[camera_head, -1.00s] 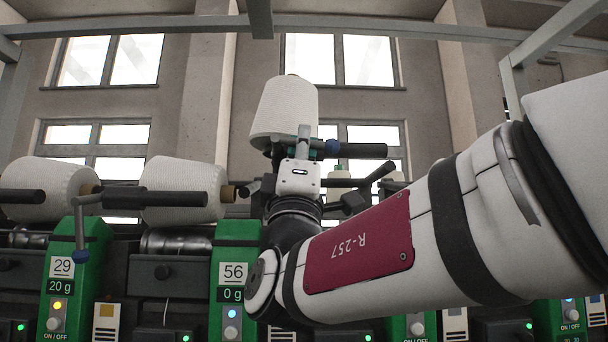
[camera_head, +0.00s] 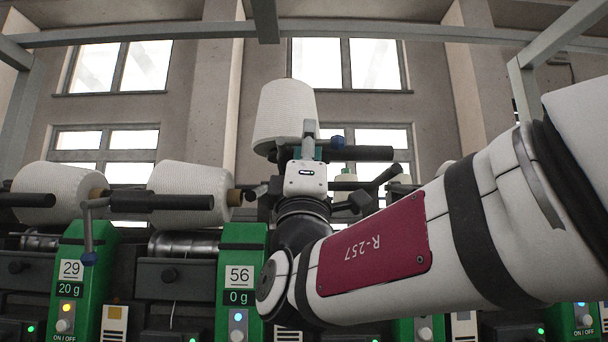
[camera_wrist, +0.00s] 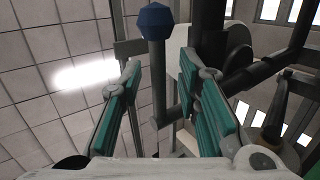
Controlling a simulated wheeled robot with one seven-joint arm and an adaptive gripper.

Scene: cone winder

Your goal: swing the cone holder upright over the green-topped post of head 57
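A white yarn cone (camera_head: 284,115) stands nearly upright above my wrist, level with the lower windows. The cone holder's dark bar (camera_head: 362,153) and blue knob (camera_head: 337,142) show just right of it. In the wrist view the knob (camera_wrist: 156,20) tops a thin grey lever (camera_wrist: 158,85) that stands between the fingers. My gripper (camera_head: 308,140) is open around this lever, with gaps beside its teal pads; the wrist view shows the gripper (camera_wrist: 160,95) too. My arm hides the number plate of head 57.
Dark bars stick out towards me. A grey overhead frame (camera_head: 420,34) crosses the top.

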